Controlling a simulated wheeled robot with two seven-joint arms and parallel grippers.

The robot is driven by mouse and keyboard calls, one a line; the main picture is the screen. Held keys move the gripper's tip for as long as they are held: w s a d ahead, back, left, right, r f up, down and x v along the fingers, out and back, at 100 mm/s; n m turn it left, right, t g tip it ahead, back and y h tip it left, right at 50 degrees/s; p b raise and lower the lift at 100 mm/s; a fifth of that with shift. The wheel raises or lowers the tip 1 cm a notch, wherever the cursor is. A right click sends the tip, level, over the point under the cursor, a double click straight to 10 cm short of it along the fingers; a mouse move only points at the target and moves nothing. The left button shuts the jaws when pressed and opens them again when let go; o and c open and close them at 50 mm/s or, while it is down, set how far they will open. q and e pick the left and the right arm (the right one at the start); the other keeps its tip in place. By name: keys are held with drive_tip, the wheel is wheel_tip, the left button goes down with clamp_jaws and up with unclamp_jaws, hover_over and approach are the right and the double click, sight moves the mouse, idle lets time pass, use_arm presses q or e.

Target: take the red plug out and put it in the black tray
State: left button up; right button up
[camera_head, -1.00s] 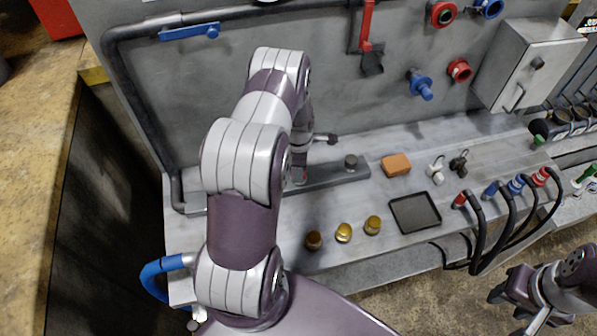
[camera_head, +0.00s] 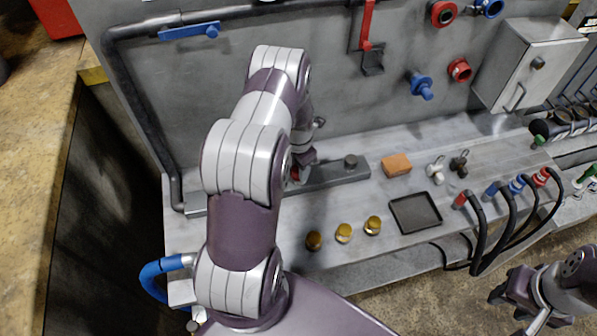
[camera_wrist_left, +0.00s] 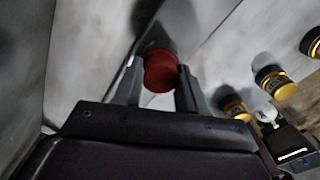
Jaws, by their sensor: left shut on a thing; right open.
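The red plug (camera_wrist_left: 161,72) is between the two fingers of my left gripper (camera_wrist_left: 160,80), which is shut on it, in the left wrist view. In the head view a bit of the red plug (camera_head: 296,174) shows beside my left arm, at the grey bar (camera_head: 330,175) on the bench. My arm hides most of that gripper there. I cannot tell whether the plug is still seated. The black tray (camera_head: 415,213) lies empty on the bench, to the right of the plug. My right gripper (camera_head: 512,298) is open and empty at the lower right, off the bench.
Several brass-coloured caps (camera_head: 343,233) stand in front of the bar. An orange block (camera_head: 396,165) and small fittings (camera_head: 437,170) lie behind the tray. Black hoses (camera_head: 508,215) with coloured ends are to its right. The grey panel (camera_head: 240,60) rises behind.

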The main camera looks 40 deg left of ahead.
use_arm(q)
drive_tip(key=n, duration=0.3)
drive_tip(key=shift+n, duration=0.4)
drive_tip(key=o, duration=1.2)
drive_tip(key=shift+c, duration=0.2)
drive_tip(key=shift+c, duration=0.4)
